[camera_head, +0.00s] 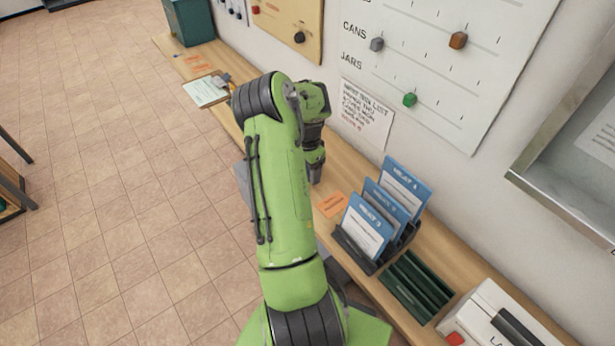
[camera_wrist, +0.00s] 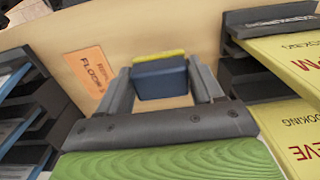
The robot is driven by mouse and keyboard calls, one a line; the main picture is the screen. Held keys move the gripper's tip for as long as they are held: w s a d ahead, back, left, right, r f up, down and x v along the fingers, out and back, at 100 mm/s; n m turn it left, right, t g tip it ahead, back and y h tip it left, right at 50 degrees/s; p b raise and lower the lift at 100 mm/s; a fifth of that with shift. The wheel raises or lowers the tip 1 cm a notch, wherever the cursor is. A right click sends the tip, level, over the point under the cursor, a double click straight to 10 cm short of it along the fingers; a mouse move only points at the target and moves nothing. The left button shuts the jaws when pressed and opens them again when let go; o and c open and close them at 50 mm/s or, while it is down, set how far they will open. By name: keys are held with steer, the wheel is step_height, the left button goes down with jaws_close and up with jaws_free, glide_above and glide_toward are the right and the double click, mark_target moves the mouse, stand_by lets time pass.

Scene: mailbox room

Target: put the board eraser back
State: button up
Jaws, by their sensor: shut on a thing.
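The board eraser (camera_wrist: 160,80), a dark blue block with a yellow strip along one side, is between the two grey fingers of my gripper (camera_wrist: 162,75) in the wrist view. My gripper is shut on it. Pale wood lies behind the eraser; I cannot tell whether the eraser touches it. In the head view my green arm reaches over the shelf and hides the eraser and most of the gripper. A white board (camera_head: 455,65) with coloured sliders hangs on the wall above the shelf.
The long wood shelf (camera_head: 215,52) holds a clipboard (camera_head: 206,90), blue cards (camera_head: 366,224) in a black rack, a dark green slotted tray (camera_head: 415,287) and a white box (camera_head: 490,315). An orange label (camera_wrist: 90,70) shows beside the gripper. Yellow booklets (camera_wrist: 290,75) stand close at right.

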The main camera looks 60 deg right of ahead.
step_height(320, 180, down, 3)
steer(key=shift+r, duration=0.1)
steer(key=shift+c, duration=0.8)
steer(key=o, duration=1.1)
steer(key=shift+r, duration=0.1)
